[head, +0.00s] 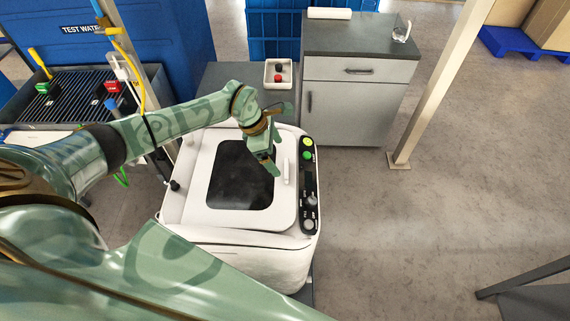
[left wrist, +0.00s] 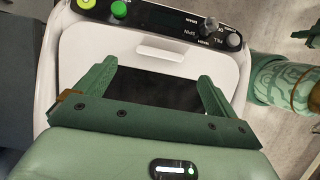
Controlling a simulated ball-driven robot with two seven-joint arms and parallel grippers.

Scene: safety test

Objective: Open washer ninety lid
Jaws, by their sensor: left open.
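The white washer (head: 240,240) stands below me in the head view. Its pale lid (head: 200,175) has a dark window and lies shut. A short white handle (head: 287,171) is on the lid's right side, beside the control panel (head: 308,190). My left gripper (head: 271,164) is over the lid, just left of the handle, open and empty. In the left wrist view, the open fingers of my left gripper (left wrist: 158,80) span the dark window (left wrist: 158,90), with the lid's pale rim (left wrist: 72,55) beyond. Contact with the lid cannot be told.
A grey cabinet (head: 355,100) stands behind the washer, with a small box with red and black buttons (head: 279,75) to its left. A dark ribbed bench (head: 85,95) is at the left. A pale post (head: 430,85) rises at the right; open floor (head: 420,240) lies right of the washer.

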